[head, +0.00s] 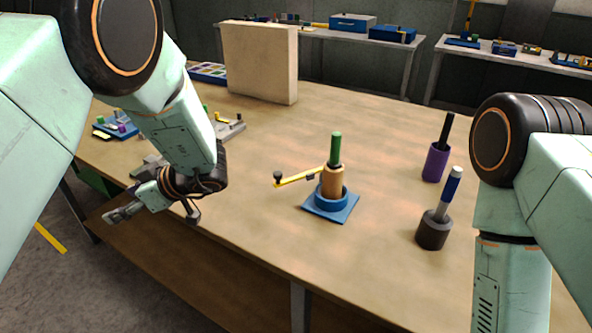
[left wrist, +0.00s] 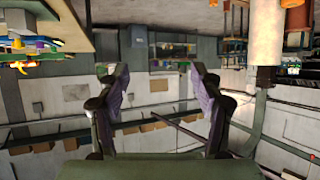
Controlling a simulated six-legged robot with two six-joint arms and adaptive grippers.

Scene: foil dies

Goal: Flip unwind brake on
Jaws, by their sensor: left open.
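A yellow lever with a black knob (head: 290,180) reaches left from a stand with a blue square base (head: 318,209). The stand carries a tan cylinder (head: 332,181) with a green top (head: 336,149). I cannot tell for sure whether this lever is the unwind brake. My left gripper (head: 157,212) is open and empty at the table's front left edge, well left of the lever and apart from it. Its two spread fingers also show in the left wrist view (left wrist: 153,80), with nothing between them. My right arm shows at the right, but its gripper is out of view.
A purple holder (head: 436,163) and a dark round holder (head: 433,232), each with an upright rod, stand right of the lever. A beige block (head: 260,62) stands at the back. Grey fixtures (head: 228,127) lie behind my left arm. The table between my left gripper and the lever is clear.

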